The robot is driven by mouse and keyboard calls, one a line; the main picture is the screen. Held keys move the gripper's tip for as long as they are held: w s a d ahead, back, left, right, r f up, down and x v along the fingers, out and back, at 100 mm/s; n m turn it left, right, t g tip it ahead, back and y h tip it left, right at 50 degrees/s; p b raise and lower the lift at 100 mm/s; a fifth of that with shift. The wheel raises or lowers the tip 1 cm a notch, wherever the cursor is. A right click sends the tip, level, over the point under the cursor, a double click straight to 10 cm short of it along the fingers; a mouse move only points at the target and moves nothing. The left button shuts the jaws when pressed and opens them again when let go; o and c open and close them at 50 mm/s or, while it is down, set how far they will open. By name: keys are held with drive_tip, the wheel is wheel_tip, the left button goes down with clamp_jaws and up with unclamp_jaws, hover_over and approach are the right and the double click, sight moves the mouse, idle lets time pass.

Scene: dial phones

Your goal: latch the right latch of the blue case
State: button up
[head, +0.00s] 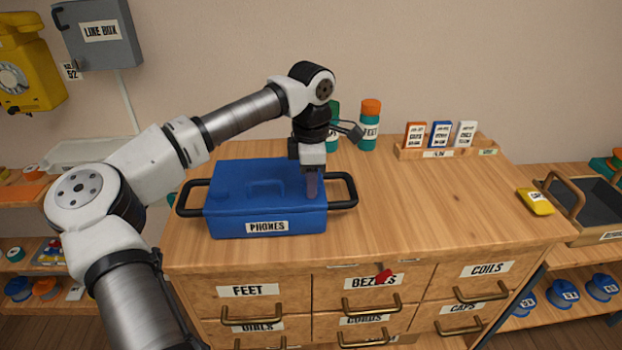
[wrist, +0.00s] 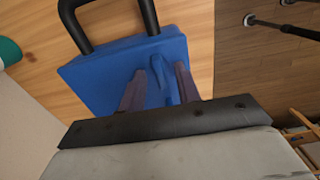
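The blue case (head: 250,222), labelled PHONES, lies closed-looking on the wooden worktop, with a black handle at each end and a raised blue handle on its lid. My gripper (head: 311,192) points down over the right part of the case, close to the lid. In the wrist view my gripper (wrist: 160,88) has its two fingers apart, one on each side of a narrow raised blue part (wrist: 158,76). I cannot tell whether this part is the right latch or whether a finger touches it. The black right-hand handle (wrist: 73,20) shows beyond the case edge.
Green bottles with orange caps (head: 369,125) stand behind the case. A rack of small boxes (head: 440,153) is at the back right. A yellow object (head: 535,201) lies at the right edge. The worktop right of the case is clear.

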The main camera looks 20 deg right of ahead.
wheel_tip(320, 180, up, 14)
drive_tip(key=shift+b, duration=0.4)
drive_tip(key=shift+f, duration=0.1)
